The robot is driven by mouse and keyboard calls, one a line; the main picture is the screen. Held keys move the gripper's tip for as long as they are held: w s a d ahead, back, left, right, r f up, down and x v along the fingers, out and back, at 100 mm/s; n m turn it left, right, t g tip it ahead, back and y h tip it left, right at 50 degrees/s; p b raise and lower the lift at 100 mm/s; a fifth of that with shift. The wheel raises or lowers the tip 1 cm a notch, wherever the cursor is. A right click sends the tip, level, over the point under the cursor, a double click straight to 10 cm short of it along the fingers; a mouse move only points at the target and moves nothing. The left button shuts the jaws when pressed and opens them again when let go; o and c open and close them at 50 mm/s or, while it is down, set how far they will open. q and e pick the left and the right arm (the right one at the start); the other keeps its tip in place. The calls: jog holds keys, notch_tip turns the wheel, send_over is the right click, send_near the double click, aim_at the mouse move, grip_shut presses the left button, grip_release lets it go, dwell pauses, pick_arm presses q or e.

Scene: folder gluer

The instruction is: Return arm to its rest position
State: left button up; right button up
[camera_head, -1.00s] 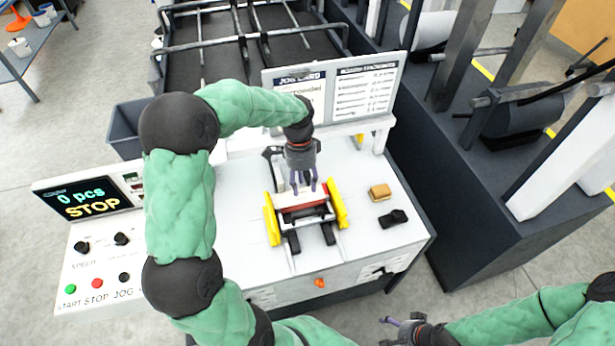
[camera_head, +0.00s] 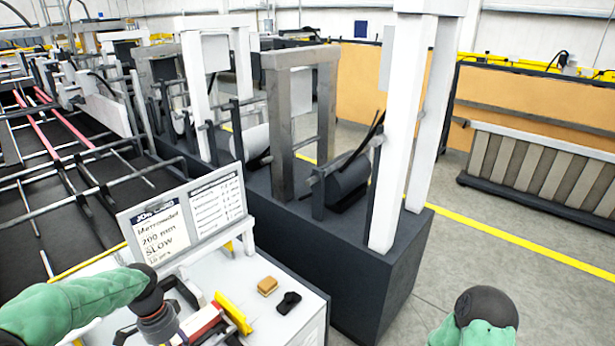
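My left arm comes in from the lower left over the white machine table (camera_head: 262,316). Its gripper (camera_head: 178,337) points down beside the red and yellow fixture, at the bottom edge of the view. The fingers are mostly cut off or hidden, so I cannot tell whether they are open. The fixture's yellow side plate (camera_head: 233,313) and part of its red bar (camera_head: 199,321) show just right of the gripper. A green and black part of my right arm (camera_head: 476,322) shows at the lower right. My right gripper is out of view.
A job card board (camera_head: 187,217) stands behind the fixture. A tan block (camera_head: 267,286) and a small black object (camera_head: 289,302) lie on the table's right side. A dark machine base (camera_head: 345,255) with upright frames stands beyond. Open floor (camera_head: 490,262) lies to the right.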

pick_arm(q)
jog(key=s+d+f+n+h+b, duration=0.1)
jog(key=d+f+n+b, duration=0.1)
jog(key=d+f, duration=0.6)
jog(key=s+d+f+n+h+b, duration=0.15)
jog(key=d+f, duration=0.25)
jog(key=f, duration=0.8)
jog(key=s+d+f+n+t+b, duration=0.1)
jog(key=s+d+f+n+b, duration=0.1)
jog(key=s+d+f, duration=0.3)
jog(key=s+d+f+n+b, duration=0.3)
jog(key=s+d+f+n, duration=0.2)
jog(key=f, duration=0.5)
jog(key=s, duration=0.2)
jog(key=shift+s+d+f+t, duration=0.15)
jog(key=shift+s+d+t, duration=0.15)
jog(key=shift+s+t, duration=0.1)
pick_arm(e)
notch_tip(320, 180, down, 9)
jog(key=shift+s+r, duration=0.15)
jog(key=shift+s, duration=0.3)
